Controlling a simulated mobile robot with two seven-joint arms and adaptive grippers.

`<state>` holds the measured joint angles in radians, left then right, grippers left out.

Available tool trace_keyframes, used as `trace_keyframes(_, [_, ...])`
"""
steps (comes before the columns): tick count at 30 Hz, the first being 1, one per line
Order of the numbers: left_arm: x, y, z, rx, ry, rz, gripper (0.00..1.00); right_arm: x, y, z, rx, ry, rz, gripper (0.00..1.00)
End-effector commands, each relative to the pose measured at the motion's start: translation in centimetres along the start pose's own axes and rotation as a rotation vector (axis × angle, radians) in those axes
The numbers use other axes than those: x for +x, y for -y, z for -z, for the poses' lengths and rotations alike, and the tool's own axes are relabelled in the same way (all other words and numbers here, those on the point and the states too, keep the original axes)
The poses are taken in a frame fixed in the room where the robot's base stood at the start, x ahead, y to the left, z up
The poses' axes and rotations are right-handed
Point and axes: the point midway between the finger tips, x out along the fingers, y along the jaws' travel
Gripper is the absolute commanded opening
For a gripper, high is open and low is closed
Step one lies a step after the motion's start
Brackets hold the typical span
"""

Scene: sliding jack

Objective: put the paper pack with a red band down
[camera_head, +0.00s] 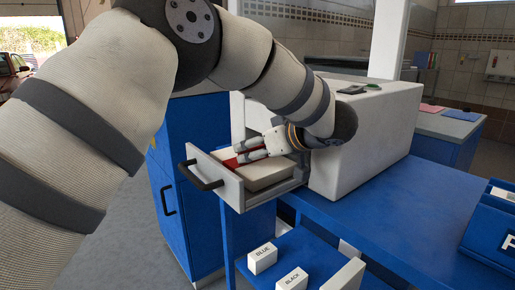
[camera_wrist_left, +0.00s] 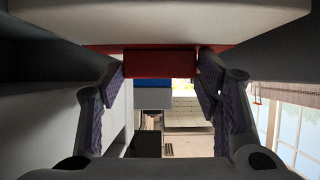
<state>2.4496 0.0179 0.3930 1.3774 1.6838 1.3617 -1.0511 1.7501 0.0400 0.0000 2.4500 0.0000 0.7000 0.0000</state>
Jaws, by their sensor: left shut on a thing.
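The paper pack with a red band (camera_head: 265,176) is pale, with a red strip near the fingertips. It lies in or just over the pulled-out drawer (camera_head: 232,190) of the light grey machine (camera_head: 372,130). Whether it touches the drawer's floor is hidden. My left gripper (camera_head: 240,153) reaches over it from the right and is shut on it at the band. In the left wrist view the red band (camera_wrist_left: 160,63) sits between the two fingers (camera_wrist_left: 160,88), with the pale pack across the top. My right gripper does not show.
A black handle (camera_head: 203,178) is on the drawer's front. White blocks marked BLUE (camera_head: 262,259) and BLACK (camera_head: 292,279) sit below the drawer. A blue cabinet (camera_head: 185,195) stands close at the left.

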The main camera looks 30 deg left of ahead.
Motion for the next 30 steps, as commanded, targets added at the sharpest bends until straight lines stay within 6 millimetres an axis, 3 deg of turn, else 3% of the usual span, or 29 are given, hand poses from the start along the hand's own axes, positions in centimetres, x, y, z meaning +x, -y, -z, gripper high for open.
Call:
trace_keyframes(3, [0.1,0.0,-0.2,0.0,-0.001,0.0,0.17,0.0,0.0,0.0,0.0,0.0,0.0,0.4])
trace_keyframes(4, [0.2,0.0,-0.3,0.001,0.0,0.0,0.6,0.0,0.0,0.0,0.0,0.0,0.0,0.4])
trace_keyframes(5, [0.2,0.0,-0.3,0.0,0.0,0.0,0.66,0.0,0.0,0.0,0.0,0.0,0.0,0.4])
trace_keyframes(16, [-0.3,0.0,0.1,-0.001,0.0,-0.001,0.66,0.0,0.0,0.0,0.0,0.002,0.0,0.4])
trace_keyframes(24, [-7.3,-0.1,0.1,-0.001,-0.001,-0.003,0.66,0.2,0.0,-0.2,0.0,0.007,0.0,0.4])
trace_keyframes(30, [-11.1,-0.1,0.0,0.001,0.0,-0.001,0.66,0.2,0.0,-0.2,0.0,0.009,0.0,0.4])
